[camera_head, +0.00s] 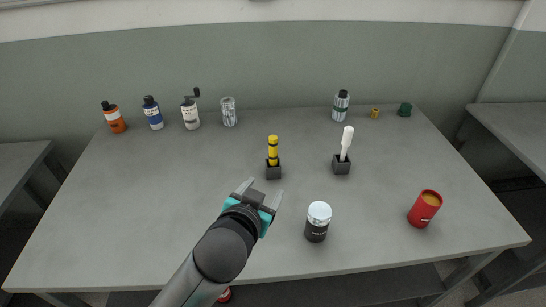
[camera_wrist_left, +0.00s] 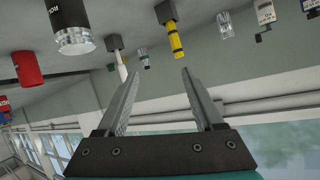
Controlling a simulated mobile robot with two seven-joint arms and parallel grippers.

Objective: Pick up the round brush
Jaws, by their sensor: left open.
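Two upright tools stand in small dark block holders on the grey table (camera_head: 190,215). One is a yellow tool with black bands (camera_head: 272,147), in the middle. The other is a white-handled tool (camera_head: 347,140), to its right. I cannot tell for certain which is the round brush; the lower ends are hidden in the holders. My left gripper (camera_head: 262,192) is open and empty, just in front of the yellow tool's holder (camera_head: 273,173). In the left wrist view the yellow tool (camera_wrist_left: 175,40) and white tool (camera_wrist_left: 121,66) lie beyond the fingers, apart from them. My right gripper is not in view.
Bottles (camera_head: 153,113) and a clear glass (camera_head: 229,112) stand back left; a silver bottle (camera_head: 340,106) stands back right. The table's left middle is clear.

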